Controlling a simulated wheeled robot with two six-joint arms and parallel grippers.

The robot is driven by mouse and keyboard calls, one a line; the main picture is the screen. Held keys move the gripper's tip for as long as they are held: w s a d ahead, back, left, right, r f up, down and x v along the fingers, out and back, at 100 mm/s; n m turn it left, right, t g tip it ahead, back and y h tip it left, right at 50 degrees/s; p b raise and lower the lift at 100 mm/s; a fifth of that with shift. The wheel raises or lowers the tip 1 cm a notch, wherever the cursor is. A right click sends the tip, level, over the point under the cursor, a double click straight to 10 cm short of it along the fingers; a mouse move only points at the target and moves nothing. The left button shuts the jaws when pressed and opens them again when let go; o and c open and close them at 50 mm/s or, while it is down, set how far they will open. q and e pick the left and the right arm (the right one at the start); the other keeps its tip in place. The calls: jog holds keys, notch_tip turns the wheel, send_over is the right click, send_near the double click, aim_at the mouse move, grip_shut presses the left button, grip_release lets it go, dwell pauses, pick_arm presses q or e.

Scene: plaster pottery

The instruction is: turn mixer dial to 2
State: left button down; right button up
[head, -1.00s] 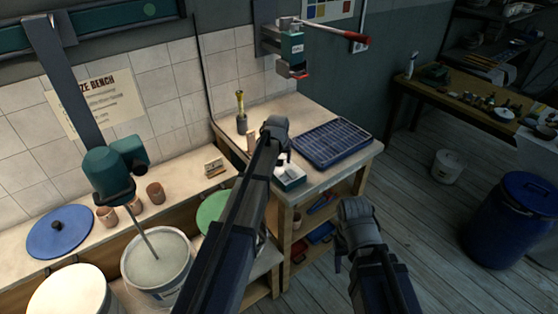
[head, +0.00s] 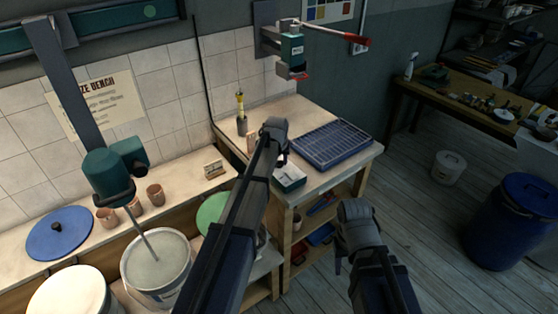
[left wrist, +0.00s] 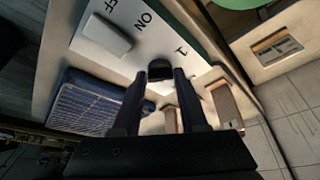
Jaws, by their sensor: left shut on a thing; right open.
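The mixer's control box (head: 291,180) has a white top and teal sides and sits at the front edge of the bench. In the left wrist view its white face (left wrist: 125,55) shows ON, part of OFF, a pale rocker switch (left wrist: 110,36) and a numeral 1. My left gripper (head: 284,158) is over the box, its fingers shut on the black dial (left wrist: 160,66). The fingers partly hide the dial, and I cannot read its setting. The teal mixer (head: 109,174) hangs at left with its rod in a bucket (head: 158,270). My right gripper (head: 339,258) is open and empty in front of the bench.
A blue gridded tray (head: 332,145) lies right of the box. A brush holder (head: 241,122) stands behind my left arm. A red-handled lever device (head: 291,50) is on the wall. A blue barrel (head: 512,222) and a white bucket (head: 449,168) stand on the floor at right.

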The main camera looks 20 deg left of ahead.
pick_arm(q)
jog(key=m+h, duration=0.1)
jog(key=m, duration=0.1)
jog(key=m+h, duration=0.1)
jog(key=m, duration=0.2)
jog(key=shift+a, duration=0.35)
jog(key=shift+w+a+m+g+h, duration=0.1)
jog(key=shift+m+g+h, duration=0.2)
jog(key=shift+m, duration=0.65)
jog(key=shift+a+m+g+h, duration=0.1)
jog(key=shift+m+g+h, duration=0.15)
jog(key=shift+m, duration=0.7)
jog(key=shift+c, duration=2.2)
grip_release()
